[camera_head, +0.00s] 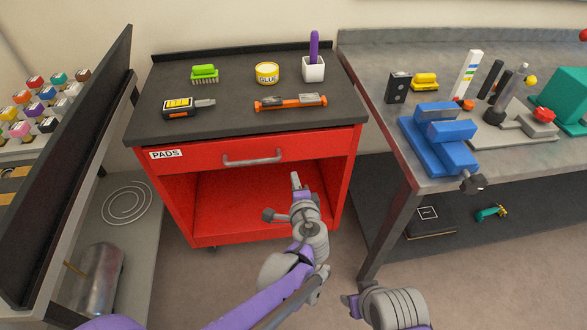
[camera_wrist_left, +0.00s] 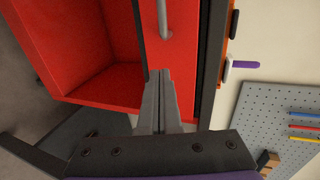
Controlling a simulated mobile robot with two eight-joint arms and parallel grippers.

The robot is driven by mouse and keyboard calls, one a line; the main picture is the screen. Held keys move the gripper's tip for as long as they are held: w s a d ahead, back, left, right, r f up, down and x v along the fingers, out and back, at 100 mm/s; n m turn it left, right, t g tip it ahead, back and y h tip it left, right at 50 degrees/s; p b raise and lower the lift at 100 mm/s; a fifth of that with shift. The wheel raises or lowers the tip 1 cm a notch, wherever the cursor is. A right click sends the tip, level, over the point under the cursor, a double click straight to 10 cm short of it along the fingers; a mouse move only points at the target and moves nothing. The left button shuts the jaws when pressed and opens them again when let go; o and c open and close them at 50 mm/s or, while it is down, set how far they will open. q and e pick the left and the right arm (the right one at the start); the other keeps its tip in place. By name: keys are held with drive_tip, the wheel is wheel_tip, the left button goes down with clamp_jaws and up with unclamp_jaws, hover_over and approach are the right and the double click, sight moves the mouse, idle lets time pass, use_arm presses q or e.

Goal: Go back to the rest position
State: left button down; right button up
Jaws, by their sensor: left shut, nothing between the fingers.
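My left gripper (camera_head: 296,181) is in front of the red cart, below its drawer, with its fingers together and nothing held. In the left wrist view its closed fingers (camera_wrist_left: 158,78) point at the red drawer front, near the metal handle (camera_wrist_left: 165,20). The drawer handle (camera_head: 253,160) also shows in the head view, above and left of the fingertips. My right arm's end shows low at the bottom right of centre; its fingers are not clear. I cannot tell whether the fingers touch the cart.
The red cart (camera_head: 170,193) carries a green brush (camera_head: 204,74), a yellow tin (camera_head: 267,73) and other tools on its black top. A grey workbench (camera_head: 400,160) with a blue vise (camera_head: 440,138) stands right. A dark-edged rack stands left. Floor is open in front.

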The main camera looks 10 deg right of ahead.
use_arm(q)
drive_tip(key=s+a+f+n+g+y, duration=0.1)
drive_tip(key=s+a+n+g, duration=0.2)
drive_tip(key=a, duration=0.4)
drive_tip(key=s+a+n+g+y, duration=0.1)
drive_tip(key=s+a+n, duration=0.3)
drive_tip(key=s+a, duration=0.3)
drive_tip(key=s+a+f+n+g+y, duration=0.1)
drive_tip(key=s+a+n+g, duration=0.15)
drive_tip(key=a, duration=0.55)
drive_tip(key=s+a+f+n+g+h, duration=0.15)
drive_tip(key=s+n, duration=0.25)
drive_tip(key=s, duration=0.5)
drive_tip(key=s+a+f+n+g+h, duration=0.1)
drive_tip(key=s+a+f+n+g, duration=0.15)
drive_tip(key=s+n, duration=0.45)
wheel_tip(320, 180, up, 22)
drive_tip(key=m+t+p, duration=0.1)
drive_tip(key=m+p, duration=0.1)
drive_tip(key=p, duration=1.7)
drive_tip(key=shift+w, duration=0.15)
use_arm(e)
wheel_tip(320, 180, up, 22)
drive_tip(key=w+t, duration=0.1)
drive_tip(key=shift+w, duration=0.3)
use_arm(q)
drive_tip(key=shift+m+t+h, duration=0.25)
use_arm(e)
drive_tip(key=shift+s, duration=0.1)
